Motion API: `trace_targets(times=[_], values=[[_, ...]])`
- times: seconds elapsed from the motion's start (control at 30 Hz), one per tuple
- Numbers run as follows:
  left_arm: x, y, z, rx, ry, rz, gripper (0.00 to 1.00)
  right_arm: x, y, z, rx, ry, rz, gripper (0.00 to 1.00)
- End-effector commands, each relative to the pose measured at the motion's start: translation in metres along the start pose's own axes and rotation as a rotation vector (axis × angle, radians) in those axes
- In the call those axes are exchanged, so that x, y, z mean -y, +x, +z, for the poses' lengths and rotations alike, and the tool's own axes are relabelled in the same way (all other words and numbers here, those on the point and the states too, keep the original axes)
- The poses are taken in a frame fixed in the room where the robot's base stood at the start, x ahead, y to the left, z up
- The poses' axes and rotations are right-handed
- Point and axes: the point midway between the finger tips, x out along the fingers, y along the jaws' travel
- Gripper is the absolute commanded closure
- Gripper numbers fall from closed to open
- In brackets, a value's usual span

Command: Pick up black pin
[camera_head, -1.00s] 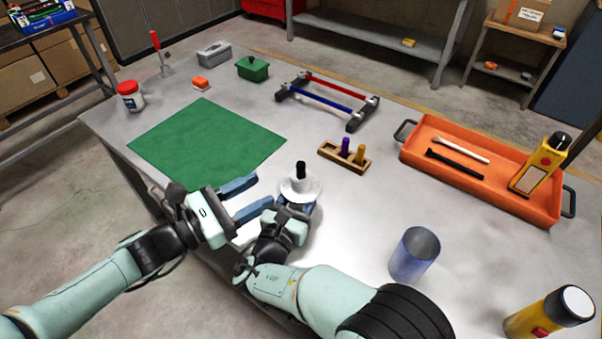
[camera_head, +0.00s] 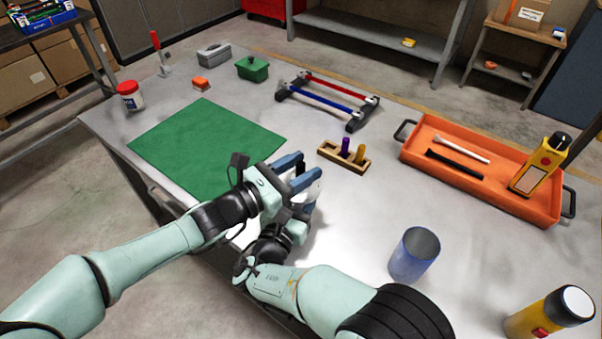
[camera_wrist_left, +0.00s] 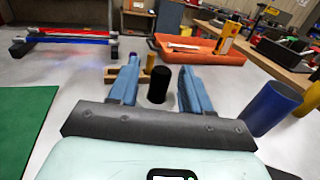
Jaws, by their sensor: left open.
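The black pin (camera_wrist_left: 158,85) stands upright between the two blue fingers of my left gripper (camera_wrist_left: 160,72) in the left wrist view, with a gap on either side.
A wooden block (camera_head: 331,151) with a purple and a yellow pin stands just behind. A green mat (camera_head: 200,145) lies left. An orange tray (camera_head: 410,150) and a blue cup (camera_head: 414,255) are to the right. A red-and-blue rail frame (camera_head: 330,98) stands at the back.

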Motion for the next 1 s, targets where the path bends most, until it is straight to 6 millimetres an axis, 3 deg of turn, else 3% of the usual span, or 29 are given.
trace_targets(times=[0.27, 0.4, 0.43, 0.77, 1.0], values=[[0.0, 0.004, 0.0, -0.001, 0.0, 0.001, 0.52, 0.0, 0.0, 0.0, 0.0, 0.0, -0.001, 0.97], [0.0, 0.004, 0.0, -0.001, 0.0, 0.001, 0.97, 0.0, 0.0, 0.0, 0.0, 0.0, -0.001, 0.97], [0.0, 0.004, 0.0, -0.001, 0.0, 0.001, 1.0, 0.0, 0.0, 0.0, 0.0, 0.0, -0.001, 0.97], [0.0, 0.004, 0.005, 0.001, 0.002, 0.001, 1.0, 0.0, 0.0, 0.0, 0.0, 0.0, -0.001, 0.97], [0.0, 0.003, 0.048, 0.004, 0.007, 0.001, 1.0, 0.0, 0.0, 0.0, 0.0, 0.0, -0.001, 0.97]])
